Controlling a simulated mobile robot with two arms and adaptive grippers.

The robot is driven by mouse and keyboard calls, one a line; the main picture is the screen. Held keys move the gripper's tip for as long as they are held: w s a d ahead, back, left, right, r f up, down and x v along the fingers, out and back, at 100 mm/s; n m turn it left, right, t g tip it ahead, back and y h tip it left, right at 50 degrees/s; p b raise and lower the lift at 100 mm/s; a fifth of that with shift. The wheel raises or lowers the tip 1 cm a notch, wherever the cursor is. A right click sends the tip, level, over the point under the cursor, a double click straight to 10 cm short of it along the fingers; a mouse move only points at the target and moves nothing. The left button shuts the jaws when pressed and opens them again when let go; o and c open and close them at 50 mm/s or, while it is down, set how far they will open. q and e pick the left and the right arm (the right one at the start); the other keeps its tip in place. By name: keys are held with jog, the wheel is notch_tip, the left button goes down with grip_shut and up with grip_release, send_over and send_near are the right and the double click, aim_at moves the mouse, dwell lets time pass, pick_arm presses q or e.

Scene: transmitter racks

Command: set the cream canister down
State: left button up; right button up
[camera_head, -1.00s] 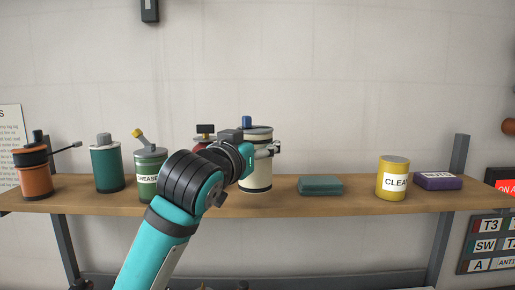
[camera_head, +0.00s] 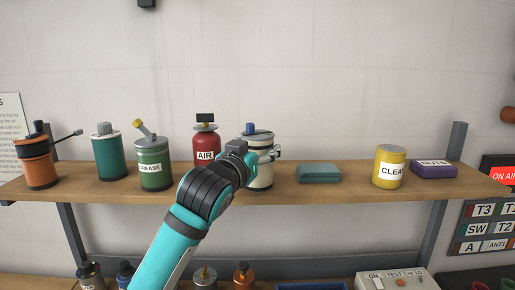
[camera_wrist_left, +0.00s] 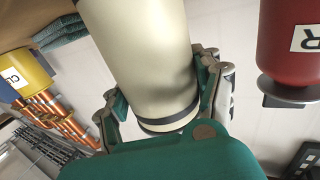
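The cream canister (camera_head: 262,174) has dark bands, a grey lid and a blue knob. It stands upright at the wooden shelf (camera_head: 285,199), between the red AIR bottle and a teal block. My left gripper (camera_head: 262,154) is around its upper part. In the left wrist view the cream body (camera_wrist_left: 145,55) fills the space between the two fingers (camera_wrist_left: 160,108), which press against its sides. The canister's base is at shelf level; I cannot tell whether it touches the board. My right gripper is not in view.
The red AIR bottle (camera_head: 207,145) is close on the left, then the green GREASE can (camera_head: 154,168). The teal block (camera_head: 319,173) is on the right, then the yellow can (camera_head: 389,168) and purple box (camera_head: 433,170). Shelf is bare between teal block and yellow can.

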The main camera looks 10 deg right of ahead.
pick_arm(q)
jog(key=o, duration=0.4)
jog(key=shift+o, duration=0.2)
jog(key=shift+r, duration=0.25)
jog(key=shift+s+a+f, duration=0.2)
jog(key=shift+s, duration=0.1)
jog(key=b+v, duration=0.4)
jog(key=v, duration=0.7)
jog(key=shift+b, duration=0.3)
jog(key=shift+s+a, duration=0.1)
jog(key=shift+a, duration=0.05)
